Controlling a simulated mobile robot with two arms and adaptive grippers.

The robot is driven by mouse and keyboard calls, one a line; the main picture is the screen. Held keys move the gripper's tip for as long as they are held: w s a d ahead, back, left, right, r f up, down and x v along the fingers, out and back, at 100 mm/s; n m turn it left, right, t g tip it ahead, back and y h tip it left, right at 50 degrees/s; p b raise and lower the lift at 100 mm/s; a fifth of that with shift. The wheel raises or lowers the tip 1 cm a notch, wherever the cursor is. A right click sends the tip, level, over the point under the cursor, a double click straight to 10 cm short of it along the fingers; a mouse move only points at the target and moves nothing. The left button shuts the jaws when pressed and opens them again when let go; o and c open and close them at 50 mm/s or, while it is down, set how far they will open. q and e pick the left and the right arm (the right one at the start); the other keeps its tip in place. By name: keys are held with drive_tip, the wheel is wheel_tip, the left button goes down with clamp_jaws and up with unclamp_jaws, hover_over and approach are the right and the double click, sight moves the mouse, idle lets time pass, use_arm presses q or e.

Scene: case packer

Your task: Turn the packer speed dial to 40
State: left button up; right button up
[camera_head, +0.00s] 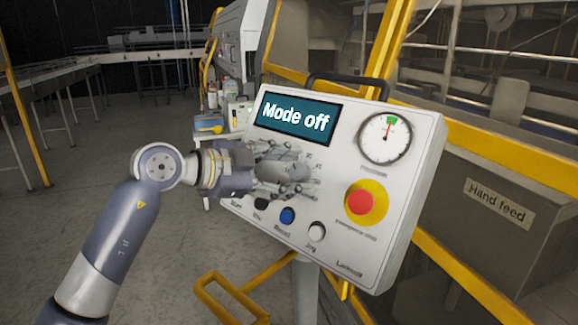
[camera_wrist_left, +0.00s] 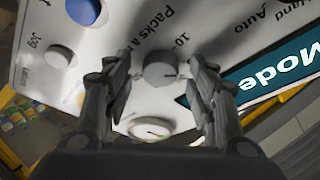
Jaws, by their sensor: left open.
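The speed dial (camera_wrist_left: 160,70) is a round grey knob on the white control panel (camera_head: 420,150). In the left wrist view it sits between the two fingers, with a dark pointer line on its face and "10" and "Packs a m…" lettering near it. My left gripper (camera_head: 295,172) is open at the panel's face, below the screen; it also shows in the wrist view (camera_wrist_left: 162,72), one finger on each side of the dial. I cannot tell whether the fingers touch it. In the head view the gripper covers the dial's scale, so its setting is not readable.
The screen (camera_head: 295,117) reads "Mode off". A gauge (camera_head: 384,137) and a red emergency stop (camera_head: 366,203) are to the right. Black, blue (camera_head: 287,215) and white (camera_head: 317,231) buttons line the lower edge. A yellow frame (camera_head: 490,150) stands behind. The floor at left is open.

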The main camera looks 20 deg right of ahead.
use_arm(q)
drive_tip(key=shift+d+f, duration=0.1)
drive_tip(key=shift+d, duration=0.1)
drive_tip(key=c, duration=1)
drive_tip(key=shift+c, duration=0.2)
